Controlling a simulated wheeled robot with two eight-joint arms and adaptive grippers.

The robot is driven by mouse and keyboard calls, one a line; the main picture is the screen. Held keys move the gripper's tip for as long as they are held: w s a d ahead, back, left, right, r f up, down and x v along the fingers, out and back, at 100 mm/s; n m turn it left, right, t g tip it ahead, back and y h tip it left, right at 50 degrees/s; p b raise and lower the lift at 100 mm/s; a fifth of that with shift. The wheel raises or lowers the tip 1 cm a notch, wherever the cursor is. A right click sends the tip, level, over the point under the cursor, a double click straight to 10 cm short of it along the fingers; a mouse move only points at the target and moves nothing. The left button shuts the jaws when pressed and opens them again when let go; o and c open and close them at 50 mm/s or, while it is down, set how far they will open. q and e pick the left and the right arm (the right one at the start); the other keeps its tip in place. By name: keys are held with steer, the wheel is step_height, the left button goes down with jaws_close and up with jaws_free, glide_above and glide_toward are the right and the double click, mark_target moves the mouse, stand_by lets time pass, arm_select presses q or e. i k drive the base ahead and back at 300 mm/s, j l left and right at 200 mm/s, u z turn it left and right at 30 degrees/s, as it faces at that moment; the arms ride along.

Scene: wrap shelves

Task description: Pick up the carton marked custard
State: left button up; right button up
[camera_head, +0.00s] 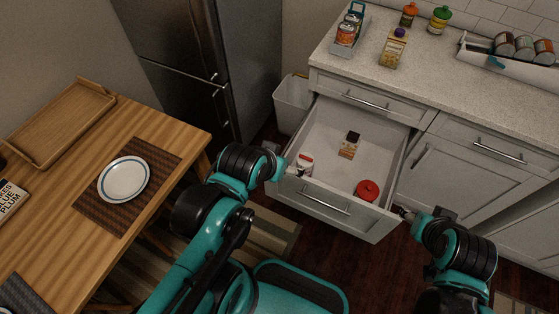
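No label reading custard is legible to me. A small carton-like box (349,146) with a dark top and a pale and reddish-brown front is in the open drawer (325,130). A yellowish carton (393,50) with a purple cap stands on the counter. My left gripper (297,171) is at the drawer's front left, beside a white and red item (306,160). Its fingers are too small and overlapped to show whether they hold it. My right gripper (402,212) is by the drawer's front right corner, outside it. Its finger opening is unclear.
A red lidded pot (367,190) sits in the drawer's front right. The counter (450,75) holds a can caddy (347,32), an orange bottle (408,14), a green-topped jar (439,19) and a can rack (510,62). A white bin (292,100) stands left of the drawer. A table (60,220) is at left.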

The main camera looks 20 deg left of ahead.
mark_target(394, 47)
steer(key=i+l+z, duration=0.1)
steer(key=i+l, duration=0.3)
steer(key=l, duration=0.15)
steer(key=i+l+z, duration=0.1)
steer(key=i+l, duration=0.3)
steer(key=l, duration=0.15)
